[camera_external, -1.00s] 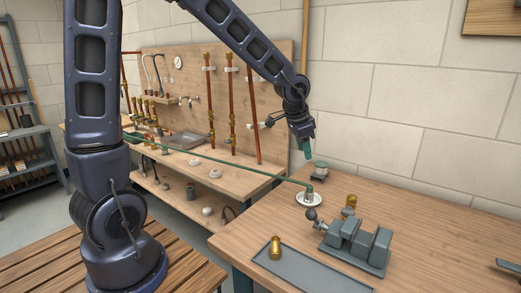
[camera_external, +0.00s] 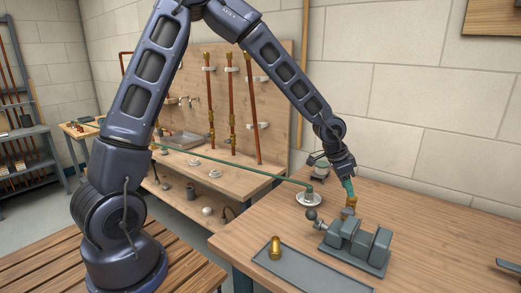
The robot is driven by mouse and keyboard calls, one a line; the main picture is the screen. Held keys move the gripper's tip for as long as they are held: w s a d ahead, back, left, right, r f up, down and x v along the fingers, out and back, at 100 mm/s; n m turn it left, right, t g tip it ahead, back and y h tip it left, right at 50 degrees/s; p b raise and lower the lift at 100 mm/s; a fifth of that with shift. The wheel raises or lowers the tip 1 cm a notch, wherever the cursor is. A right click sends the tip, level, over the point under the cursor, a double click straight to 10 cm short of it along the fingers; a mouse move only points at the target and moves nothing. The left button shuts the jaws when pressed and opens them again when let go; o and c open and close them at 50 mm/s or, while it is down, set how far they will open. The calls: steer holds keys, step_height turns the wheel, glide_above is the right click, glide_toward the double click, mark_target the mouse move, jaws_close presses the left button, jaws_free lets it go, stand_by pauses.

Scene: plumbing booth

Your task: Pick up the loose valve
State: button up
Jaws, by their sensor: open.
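A brass fitting (camera_external: 351,202), which looks like a valve, stands upright at the back of the grey vise (camera_external: 357,246) on the wooden table. A second brass piece (camera_external: 275,248) stands at the left end of a grey tray (camera_external: 305,275). I cannot tell for sure which of them is the loose valve. My gripper (camera_external: 349,189), with teal fingers, points down right above the fitting by the vise. It is open, and its fingertips are at or just over the fitting's top; I cannot tell whether they touch it.
A white round dish (camera_external: 309,199) with a green rod end stands left of the fitting. A small grey device (camera_external: 320,171) is behind. A workbench (camera_external: 220,180) with a pipe board stands at the back left. The table's right side is mostly clear.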

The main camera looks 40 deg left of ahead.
mark_target(354, 201)
steer(key=shift+d+x, duration=0.1)
steer(key=shift+x, duration=1.7)
steer(key=shift+d+x, duration=0.15)
steer(key=shift+x, duration=1.7)
steer(key=shift+w+r, duration=0.2)
steer(key=c, duration=0.9)
